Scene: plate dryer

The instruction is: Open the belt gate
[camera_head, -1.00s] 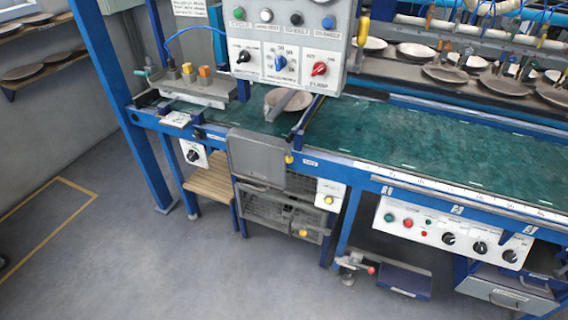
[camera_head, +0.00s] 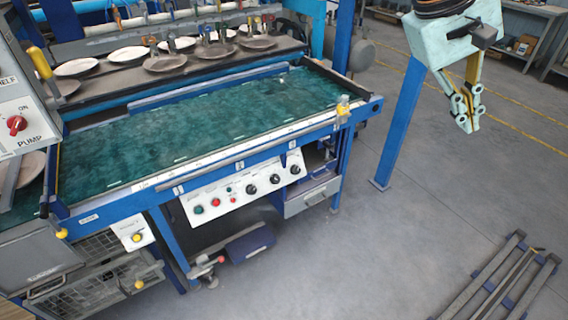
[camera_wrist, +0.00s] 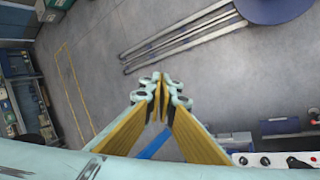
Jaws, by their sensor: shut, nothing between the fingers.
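The green belt table (camera_head: 200,130) has a blue frame and runs across the middle left of the head view. At its left end, a grey panel (camera_head: 38,258) hangs at the front beside a blue crossbar with a yellow knob (camera_head: 61,233). I cannot tell for sure which part is the belt gate. My gripper (camera_head: 467,128) is in the air at the upper right of the head view, well apart from the table's right end. Its fingers (camera_wrist: 160,78) meet at the tips in the wrist view, with nothing between them.
A blue post (camera_head: 402,125) stands between my gripper and the table. Metal rails (camera_head: 505,285) lie on the floor at lower right. A control panel (camera_head: 245,190) is under the table's front edge. Plates (camera_head: 175,62) line a rack behind. The floor at centre right is clear.

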